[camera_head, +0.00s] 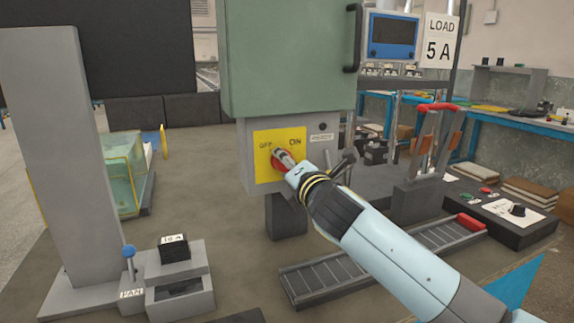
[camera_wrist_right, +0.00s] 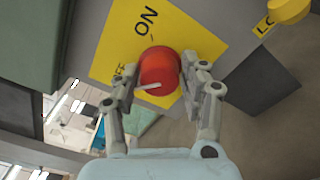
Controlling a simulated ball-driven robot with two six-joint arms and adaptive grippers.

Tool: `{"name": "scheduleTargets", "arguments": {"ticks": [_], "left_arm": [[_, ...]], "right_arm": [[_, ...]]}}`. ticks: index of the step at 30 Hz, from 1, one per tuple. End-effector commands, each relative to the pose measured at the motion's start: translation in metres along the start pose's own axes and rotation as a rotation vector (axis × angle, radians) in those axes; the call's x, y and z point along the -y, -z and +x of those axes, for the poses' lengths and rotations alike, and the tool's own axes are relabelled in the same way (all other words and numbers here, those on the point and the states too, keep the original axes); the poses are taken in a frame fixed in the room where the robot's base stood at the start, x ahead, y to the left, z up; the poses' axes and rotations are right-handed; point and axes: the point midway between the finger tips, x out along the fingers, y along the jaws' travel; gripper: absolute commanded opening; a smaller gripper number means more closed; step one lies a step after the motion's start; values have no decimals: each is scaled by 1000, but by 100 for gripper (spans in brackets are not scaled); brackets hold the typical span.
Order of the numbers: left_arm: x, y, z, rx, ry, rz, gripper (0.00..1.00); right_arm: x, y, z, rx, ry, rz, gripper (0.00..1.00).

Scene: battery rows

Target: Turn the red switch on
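The red switch (camera_wrist_right: 158,72) is a round red knob on a yellow plate (camera_head: 263,174) marked OFF at left and ON at right. The plate is on a grey box below a green cabinet. In the right wrist view a white line on the knob points left, toward the OFF side. My right gripper (camera_head: 284,158) is at the knob and hides part of it in the head view. In the right wrist view its two fingers (camera_wrist_right: 160,88) flank the knob closely; I cannot tell whether they press on it. My left gripper is not in view.
The green cabinet (camera_head: 285,55) overhangs the switch box. A grey post (camera_head: 55,150) stands at left, near a small FAN switch (camera_head: 129,262). A grey track (camera_head: 345,272) and a lever with a red handle (camera_head: 437,107) are right of the box.

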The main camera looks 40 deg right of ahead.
Motion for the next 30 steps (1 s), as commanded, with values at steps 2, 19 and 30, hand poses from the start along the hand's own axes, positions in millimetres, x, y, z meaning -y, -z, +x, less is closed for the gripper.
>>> {"name": "scheduleTargets", "arguments": {"ticks": [2,19,30], "left_arm": [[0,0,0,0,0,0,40],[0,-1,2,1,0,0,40],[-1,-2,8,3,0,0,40]], "right_arm": [[0,0,0,0,0,0,31],[1,0,0,0,1,72,7],[2,1,0,0,2,364,7]]}}
